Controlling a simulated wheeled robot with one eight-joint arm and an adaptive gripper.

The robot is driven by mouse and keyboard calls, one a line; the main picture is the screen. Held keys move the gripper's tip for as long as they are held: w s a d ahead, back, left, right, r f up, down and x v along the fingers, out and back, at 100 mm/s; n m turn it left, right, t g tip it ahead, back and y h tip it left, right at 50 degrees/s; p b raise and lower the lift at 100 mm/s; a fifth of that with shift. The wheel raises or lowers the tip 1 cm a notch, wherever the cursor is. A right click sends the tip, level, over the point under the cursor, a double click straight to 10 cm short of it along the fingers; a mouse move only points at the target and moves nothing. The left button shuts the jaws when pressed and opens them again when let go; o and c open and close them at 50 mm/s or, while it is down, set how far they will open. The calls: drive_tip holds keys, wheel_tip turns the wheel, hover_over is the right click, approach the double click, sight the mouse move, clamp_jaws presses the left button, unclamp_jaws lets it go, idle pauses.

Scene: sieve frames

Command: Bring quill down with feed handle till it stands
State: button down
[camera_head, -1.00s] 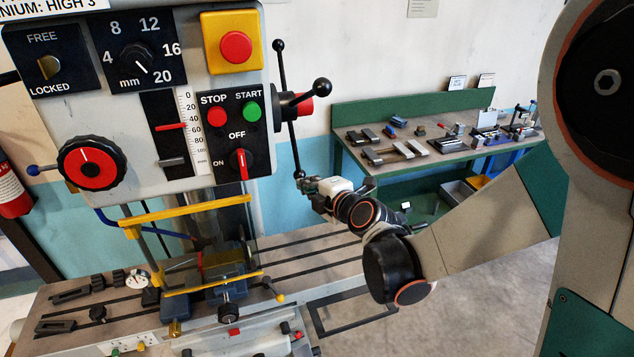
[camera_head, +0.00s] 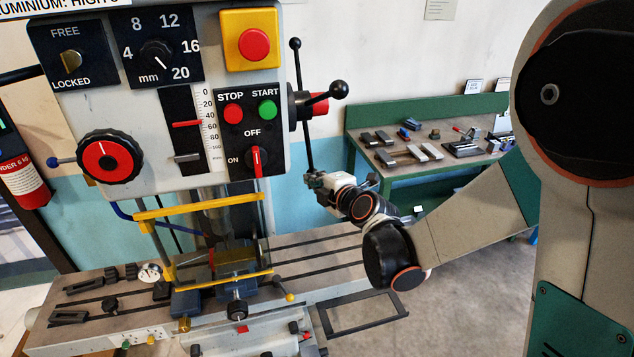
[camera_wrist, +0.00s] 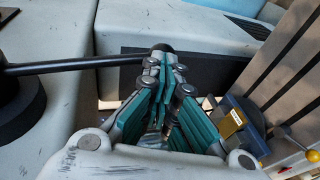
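The feed handle (camera_head: 305,105) sits on the right side of the drill head, with black rods ending in round knobs. One rod points up, one points right towards me, and one hangs down. My gripper (camera_head: 314,181) is at the lower end of the hanging rod. In the wrist view my gripper's fingers (camera_wrist: 165,66) close together around the black knob (camera_wrist: 162,47) at the rod's end. The depth scale (camera_head: 207,125) has a red pointer (camera_head: 187,124) near 60 and a grey marker (camera_head: 187,158) lower down. The quill is partly hidden behind the guard.
A yellow-framed clear guard (camera_head: 200,208) stands below the head, over a vise on the slotted table (camera_head: 325,250). A green workbench (camera_head: 440,160) with metal parts stands behind on the right. Start and stop buttons (camera_head: 250,112) are on the head's front.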

drive_tip(key=w+a+b, duration=0.3)
drive_tip(key=w, duration=0.7)
drive_tip(key=shift+r, duration=0.4)
drive_tip(key=shift+s, duration=0.1)
